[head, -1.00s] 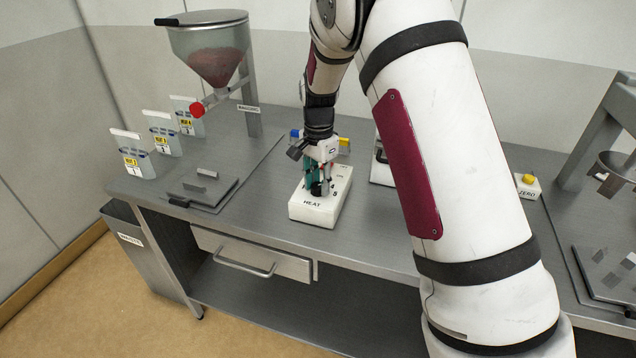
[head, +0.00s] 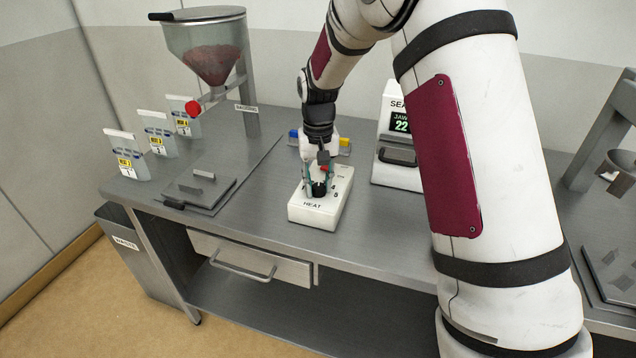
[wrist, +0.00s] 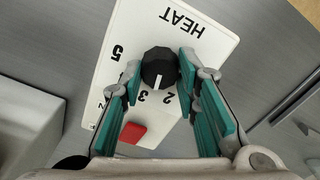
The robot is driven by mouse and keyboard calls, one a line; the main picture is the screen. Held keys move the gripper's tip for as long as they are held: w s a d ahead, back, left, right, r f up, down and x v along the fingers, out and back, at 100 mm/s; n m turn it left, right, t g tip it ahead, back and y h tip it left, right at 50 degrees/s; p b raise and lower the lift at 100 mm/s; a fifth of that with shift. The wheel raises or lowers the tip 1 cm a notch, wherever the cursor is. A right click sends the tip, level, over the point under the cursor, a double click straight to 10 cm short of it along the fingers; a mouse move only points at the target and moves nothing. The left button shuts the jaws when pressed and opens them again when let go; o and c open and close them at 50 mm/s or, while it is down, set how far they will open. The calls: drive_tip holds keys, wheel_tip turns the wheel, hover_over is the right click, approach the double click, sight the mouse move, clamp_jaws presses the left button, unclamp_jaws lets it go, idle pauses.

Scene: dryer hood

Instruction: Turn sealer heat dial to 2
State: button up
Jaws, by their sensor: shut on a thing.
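The heat dial is a round black knob (wrist: 159,66) with a white pointer line on a white box (head: 312,213) marked HEAT. In the wrist view the pointer is toward the lower edge, between the printed 2 and 3. My gripper (head: 319,188) reaches down over the box from behind. In the wrist view its teal-padded fingers (wrist: 160,68) are closed on the left and right sides of the knob. The numbers 5, 3 and 2 show in the wrist view; others are partly hidden by the fingers. A red square (wrist: 132,132) sits on the box.
The sealer (head: 397,170), with a green display, stands right of the box, partly behind my arm. A hopper (head: 207,50), labelled pouches (head: 127,155) and a grey plate (head: 200,188) are at left. Blue and yellow pieces lie behind the box. Bench in front is clear.

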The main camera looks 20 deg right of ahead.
sight(318, 185)
drive_tip(key=n, duration=0.5)
drive_tip(key=shift+n, duration=0.3)
idle(0.4)
drive_tip(key=o, duration=1.2)
drive_tip(key=shift+c, duration=0.2)
drive_tip(key=shift+r, duration=0.15)
wheel_tip(318, 185, up, 12)
